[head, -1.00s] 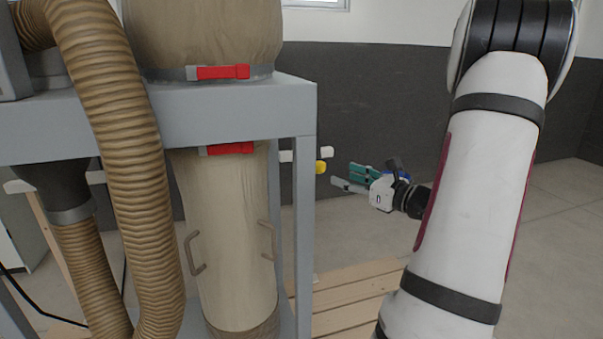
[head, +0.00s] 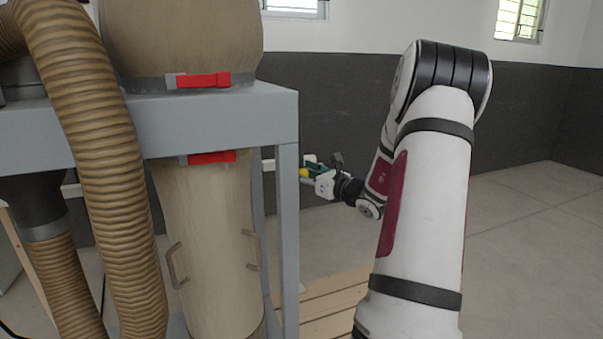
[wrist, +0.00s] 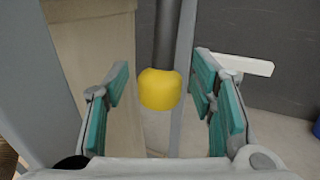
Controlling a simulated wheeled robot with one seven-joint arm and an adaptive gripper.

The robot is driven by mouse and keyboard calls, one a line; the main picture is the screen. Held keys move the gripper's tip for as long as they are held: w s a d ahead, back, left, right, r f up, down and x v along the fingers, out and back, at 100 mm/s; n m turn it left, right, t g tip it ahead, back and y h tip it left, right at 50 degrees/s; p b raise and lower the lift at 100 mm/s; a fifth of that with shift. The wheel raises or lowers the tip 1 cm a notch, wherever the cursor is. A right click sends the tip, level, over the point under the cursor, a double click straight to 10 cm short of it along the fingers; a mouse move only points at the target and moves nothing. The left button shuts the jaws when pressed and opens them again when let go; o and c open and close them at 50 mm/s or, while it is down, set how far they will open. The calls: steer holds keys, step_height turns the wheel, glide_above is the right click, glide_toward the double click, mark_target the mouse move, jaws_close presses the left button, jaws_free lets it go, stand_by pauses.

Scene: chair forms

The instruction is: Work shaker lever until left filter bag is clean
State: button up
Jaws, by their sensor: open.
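The shaker lever shows in the wrist view as a dark rod with a yellow knob (wrist: 160,89) at its end. The knob lies between the two teal-padded fingers of my gripper (wrist: 162,108), with gaps on both sides. My gripper is open. In the head view my gripper (head: 312,172) is beside the grey frame post, with the yellow knob (head: 304,173) at its fingers; part of the fingers is hidden. An upper tan filter bag (head: 185,35) is clamped above the grey frame, and a lower tan bag (head: 205,240) with handles hangs below it.
The grey frame post (head: 287,240) stands close to my gripper. A ribbed tan hose (head: 95,150) runs down at the left. A white bar (wrist: 243,65) shows behind the right finger in the wrist view. A wooden pallet (head: 335,295) lies below; the floor at right is clear.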

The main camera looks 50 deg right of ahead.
steer(key=shift+w+d, duration=0.1)
steer(key=shift+w, duration=0.3)
steer(key=shift+c, duration=0.2)
jaws_close()
steer(key=shift+s, duration=0.1)
steer(key=s+a+r+m+g+y+p, duration=0.2)
steer(key=s+a+r+g+p, duration=0.3)
steer(key=p, duration=1.4)
steer(key=shift+s+a+r+g, duration=0.35)
steer(key=shift+s+r+g, duration=0.45)
steer(key=shift+s+r, duration=1.1)
steer(key=shift+s+f, duration=0.15)
steer(key=shift+s, duration=0.05)
